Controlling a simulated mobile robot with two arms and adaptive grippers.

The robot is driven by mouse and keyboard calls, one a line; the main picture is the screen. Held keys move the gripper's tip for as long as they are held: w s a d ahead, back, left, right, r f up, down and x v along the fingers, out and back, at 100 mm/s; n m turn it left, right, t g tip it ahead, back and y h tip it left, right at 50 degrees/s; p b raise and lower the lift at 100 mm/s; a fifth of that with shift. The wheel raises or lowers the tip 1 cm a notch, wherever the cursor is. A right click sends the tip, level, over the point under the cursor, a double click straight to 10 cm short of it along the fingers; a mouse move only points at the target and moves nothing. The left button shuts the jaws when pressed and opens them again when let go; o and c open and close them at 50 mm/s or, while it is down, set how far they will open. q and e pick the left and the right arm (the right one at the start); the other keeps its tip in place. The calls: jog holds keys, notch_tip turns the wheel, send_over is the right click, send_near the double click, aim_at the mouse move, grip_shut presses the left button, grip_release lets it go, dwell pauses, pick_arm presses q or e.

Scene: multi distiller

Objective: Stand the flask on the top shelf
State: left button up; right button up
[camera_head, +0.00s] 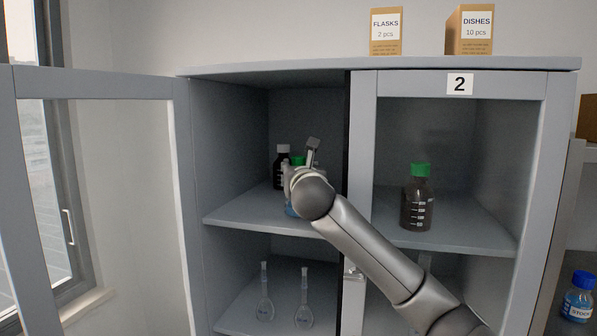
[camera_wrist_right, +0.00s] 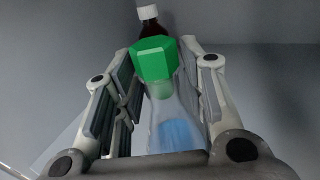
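The flask, clear glass with blue liquid and a green cap, is in the left compartment of the cabinet in the head view (camera_head: 291,211), mostly hidden by my right arm. It appears upright on the top shelf (camera_head: 240,213); its base contact is hidden. In the right wrist view, the flask (camera_wrist_right: 172,115) stands between the fingers of my right gripper (camera_wrist_right: 160,60). The fingers are apart, with a visible gap on the left side of the neck. The right gripper (camera_head: 301,160) also shows in the head view. My left gripper is not in view.
A dark bottle with a white cap (camera_head: 282,168) stands behind the flask. Two empty flasks (camera_head: 265,295) stand on the shelf below. The left glass door (camera_head: 95,84) is open; the right door (camera_head: 361,150) is shut before a green-capped dark bottle (camera_head: 417,200). Boxes (camera_head: 386,32) sit on top.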

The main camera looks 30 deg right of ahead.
jog(key=shift+o, duration=0.3)
jog(key=shift+s+a+b, duration=0.25)
jog(key=shift+s+b, duration=0.2)
jog(key=shift+s, duration=0.05)
jog(key=b+v, duration=0.5)
jog(key=v, duration=0.6)
